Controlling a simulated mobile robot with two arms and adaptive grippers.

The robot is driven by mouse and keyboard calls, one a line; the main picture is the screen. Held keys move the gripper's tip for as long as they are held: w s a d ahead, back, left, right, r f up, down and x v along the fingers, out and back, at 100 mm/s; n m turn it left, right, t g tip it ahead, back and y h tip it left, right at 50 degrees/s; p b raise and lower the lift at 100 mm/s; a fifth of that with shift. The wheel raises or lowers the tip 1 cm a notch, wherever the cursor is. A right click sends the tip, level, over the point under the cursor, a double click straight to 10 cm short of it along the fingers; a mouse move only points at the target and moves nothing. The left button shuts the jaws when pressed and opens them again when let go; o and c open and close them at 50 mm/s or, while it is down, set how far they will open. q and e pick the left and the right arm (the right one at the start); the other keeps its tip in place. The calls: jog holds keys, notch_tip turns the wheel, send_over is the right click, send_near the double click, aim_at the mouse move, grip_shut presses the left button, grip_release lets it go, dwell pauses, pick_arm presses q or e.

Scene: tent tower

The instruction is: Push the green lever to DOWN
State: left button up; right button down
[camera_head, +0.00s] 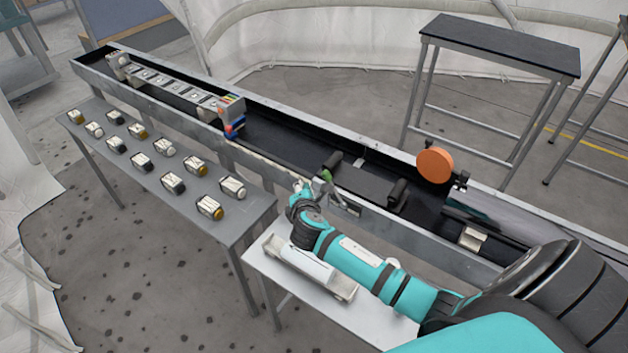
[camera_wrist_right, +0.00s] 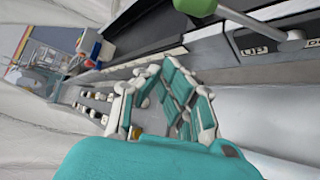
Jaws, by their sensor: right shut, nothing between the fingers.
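The green lever (camera_head: 326,175) stands at the near wall of the long trough, a green knob on a metal rod. In the right wrist view the green knob (camera_wrist_right: 196,5) is at the top edge, and its rod runs down right to a pivot. A label "UP" (camera_wrist_right: 255,50) shows beside the rod, with a cut-off "DO" label at the right edge. The rod leans to the UP side. My right gripper (camera_head: 302,188) is shut and empty, just left of and below the knob. The wrist view shows its fingers (camera_wrist_right: 158,80) below the knob, apparently apart from it.
The long metal trough (camera_head: 240,165) holds a segmented rack (camera_head: 170,85) and dark rollers. A grey table (camera_head: 235,230) with several small canisters stands left. A white table (camera_head: 275,262) with a white bar is under my arm. An orange disc (camera_head: 435,164) stands right of the lever.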

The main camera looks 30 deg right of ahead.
jog(key=d+p, duration=0.1)
jog(key=d+r, duration=0.1)
jog(key=s+d+p, duration=0.1)
jog(key=shift+d+r+p, duration=0.2)
jog(key=shift+p, duration=0.1)
jog(key=shift+w, duration=0.15)
